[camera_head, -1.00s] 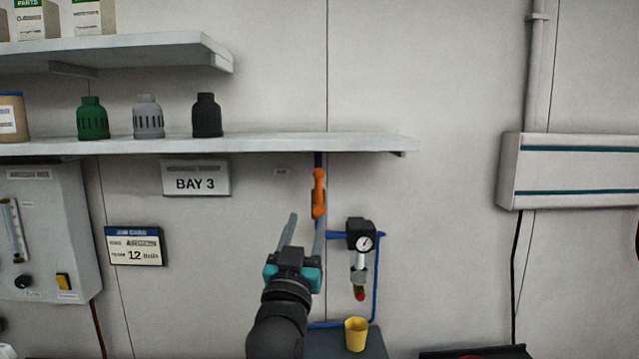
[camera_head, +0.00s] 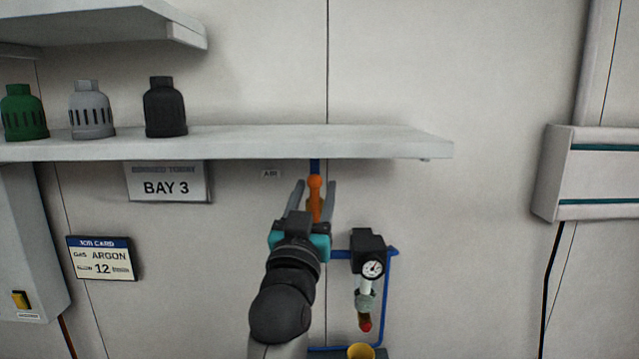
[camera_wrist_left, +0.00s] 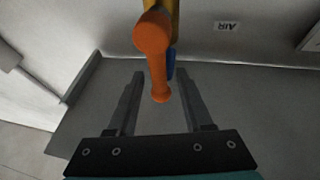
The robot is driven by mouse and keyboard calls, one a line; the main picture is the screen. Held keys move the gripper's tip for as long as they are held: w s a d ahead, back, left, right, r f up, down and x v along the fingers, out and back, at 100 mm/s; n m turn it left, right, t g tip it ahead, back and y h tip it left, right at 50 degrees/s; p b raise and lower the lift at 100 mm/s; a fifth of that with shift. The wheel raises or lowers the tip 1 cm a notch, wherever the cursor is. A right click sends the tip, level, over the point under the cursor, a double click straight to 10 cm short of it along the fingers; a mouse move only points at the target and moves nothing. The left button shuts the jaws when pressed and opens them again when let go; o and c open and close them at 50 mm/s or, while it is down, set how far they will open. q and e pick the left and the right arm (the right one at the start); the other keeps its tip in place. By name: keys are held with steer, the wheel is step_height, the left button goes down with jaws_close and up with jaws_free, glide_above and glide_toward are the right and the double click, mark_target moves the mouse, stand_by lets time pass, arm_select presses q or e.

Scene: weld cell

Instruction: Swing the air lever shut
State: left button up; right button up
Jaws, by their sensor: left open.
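The orange air lever (camera_head: 315,198) is on the blue pipe (camera_head: 315,166) just below the shelf, and it points along the pipe in the head view. My left gripper (camera_head: 314,185) is open, its two fingers on either side of the lever in that view. In the left wrist view the lever (camera_wrist_left: 154,60) hangs between the open fingers (camera_wrist_left: 160,78) with its tip towards the palm, with gaps on both sides. I cannot tell whether either finger touches it. My right gripper is not in view.
The grey shelf (camera_head: 400,142) is close above the lever. A regulator with a gauge (camera_head: 372,269) is to the right of my wrist, with a yellow cup (camera_head: 361,352) below. A small AIR label (camera_head: 270,174) is left of the lever.

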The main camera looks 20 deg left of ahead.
arm_select(q)
steer(key=shift+w+r, duration=0.15)
steer(key=shift+w, duration=0.05)
steer(key=shift+s, duration=0.1)
jaws_close()
steer(key=shift+r, duration=0.25)
stand_by(1.1)
